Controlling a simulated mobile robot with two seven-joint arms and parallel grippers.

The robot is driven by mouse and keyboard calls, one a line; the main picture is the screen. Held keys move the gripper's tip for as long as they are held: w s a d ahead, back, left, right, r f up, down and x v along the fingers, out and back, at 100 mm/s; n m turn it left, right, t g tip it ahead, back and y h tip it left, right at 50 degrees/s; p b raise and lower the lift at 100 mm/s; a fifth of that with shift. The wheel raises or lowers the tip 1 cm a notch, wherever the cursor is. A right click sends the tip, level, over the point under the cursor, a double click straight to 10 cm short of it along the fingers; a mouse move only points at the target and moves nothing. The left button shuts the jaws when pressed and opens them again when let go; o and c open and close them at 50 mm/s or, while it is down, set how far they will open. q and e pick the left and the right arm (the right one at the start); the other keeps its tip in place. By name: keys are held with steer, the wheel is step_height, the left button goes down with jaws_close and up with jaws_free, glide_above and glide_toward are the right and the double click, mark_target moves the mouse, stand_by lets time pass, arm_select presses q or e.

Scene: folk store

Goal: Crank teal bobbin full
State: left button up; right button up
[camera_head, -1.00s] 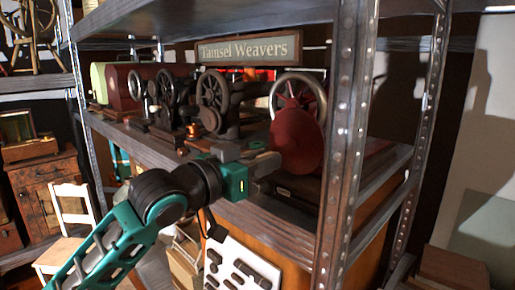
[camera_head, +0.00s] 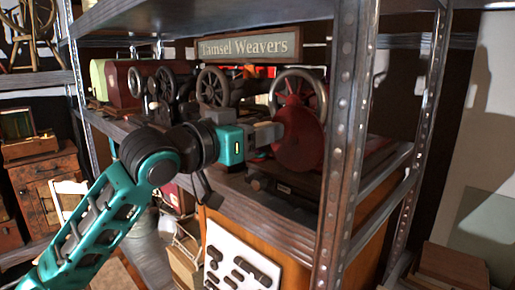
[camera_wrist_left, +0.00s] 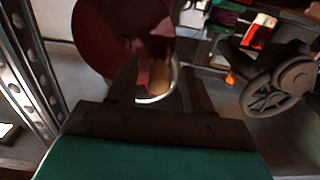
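My left gripper (camera_head: 268,133) reaches in from the left, at the left edge of a dark red disc (camera_head: 302,143) below a grey spoked handwheel (camera_head: 320,92). In the left wrist view its two fingers (camera_wrist_left: 160,85) stand apart. A tan handle-like piece (camera_wrist_left: 159,76) shows between them, in front of the red disc (camera_wrist_left: 120,35); whether the fingers touch it is unclear. Small purple and green spool-like items (camera_wrist_left: 225,18) lie near the top of the wrist view. I cannot clearly identify the teal bobbin. My right gripper is not in view.
Several old sewing machines (camera_head: 212,88) line the metal shelf behind my arm. A shelf post (camera_head: 345,130) stands close to the right of the red disc. A "Tamsel Weavers" sign (camera_head: 248,47) hangs above. A white tool board (camera_head: 238,262) is below the shelf.

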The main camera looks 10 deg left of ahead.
arm_select(q)
steer(key=shift+o, duration=0.5)
steer(key=shift+s, duration=0.1)
steer(key=v, duration=0.9)
stand_by(0.3)
